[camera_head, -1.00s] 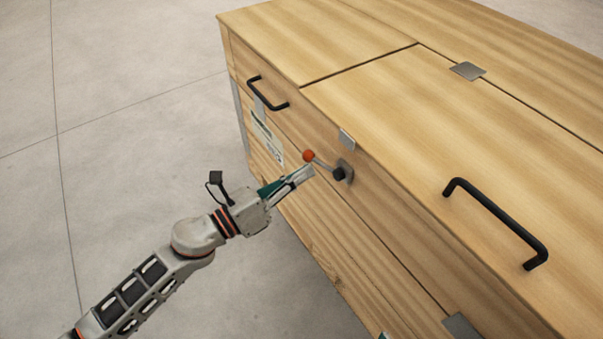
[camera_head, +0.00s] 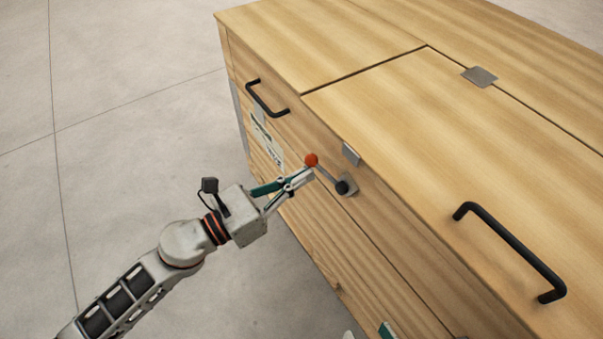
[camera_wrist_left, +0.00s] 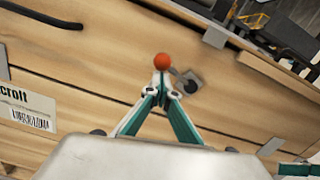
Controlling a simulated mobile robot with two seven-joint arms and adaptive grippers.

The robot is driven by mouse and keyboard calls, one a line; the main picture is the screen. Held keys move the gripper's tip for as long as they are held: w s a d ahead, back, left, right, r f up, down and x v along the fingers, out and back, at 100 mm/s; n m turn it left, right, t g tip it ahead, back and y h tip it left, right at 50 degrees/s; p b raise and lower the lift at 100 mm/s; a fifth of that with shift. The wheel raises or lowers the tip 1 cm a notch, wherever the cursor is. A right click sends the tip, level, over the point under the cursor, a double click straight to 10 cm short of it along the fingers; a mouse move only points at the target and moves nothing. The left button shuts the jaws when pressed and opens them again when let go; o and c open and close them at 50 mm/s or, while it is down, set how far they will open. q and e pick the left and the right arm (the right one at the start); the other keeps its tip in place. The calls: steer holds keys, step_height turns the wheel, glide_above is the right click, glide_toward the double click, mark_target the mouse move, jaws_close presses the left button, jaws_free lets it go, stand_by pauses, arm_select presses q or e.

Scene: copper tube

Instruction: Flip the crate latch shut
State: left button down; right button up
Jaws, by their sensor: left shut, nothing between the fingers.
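The latch on the crate's front is a lever with a red ball (camera_head: 311,160) at its free end and a dark round pivot (camera_head: 343,187) on a grey plate. The lever points up and left from the pivot. The wooden crate's lid (camera_head: 400,105) lies flat, down on the box. My left gripper (camera_head: 308,175) is shut and empty, its tips just below the ball. In the left wrist view, the shut tips (camera_wrist_left: 161,88) point at the red ball (camera_wrist_left: 162,61); contact is unclear. A teal and pale piece of my right gripper (camera_head: 387,331) shows at the bottom edge; its jaws are unclear.
A black handle (camera_head: 266,98) sits on the crate front, left of the latch. Another black handle (camera_head: 510,250) stands up from the lid. A small metal tab (camera_head: 351,154) is near the ball. Open concrete floor (camera_head: 130,90) lies left of the crate.

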arm_select(q)
steer(key=s+d+r+m+g+p, duration=0.1)
steer(key=r+m, duration=0.5)
steer(key=m, duration=0.8)
steer(key=shift+s+d+m+g+p, duration=0.4)
steer(key=shift+s+d, duration=0.3)
steer(key=shift+s, duration=0.5)
arm_select(e)
steer(key=shift+w+d+r+n+h, duration=0.15)
steer(key=shift+w+d+r+n, duration=0.05)
steer(key=shift+d+n, duration=0.4)
steer(key=shift+w+d+r+n+h, duration=0.2)
steer(key=shift+d+n, duration=0.2)
steer(key=shift+d, duration=0.25)
arm_select(q)
steer(key=shift+f, duration=0.1)
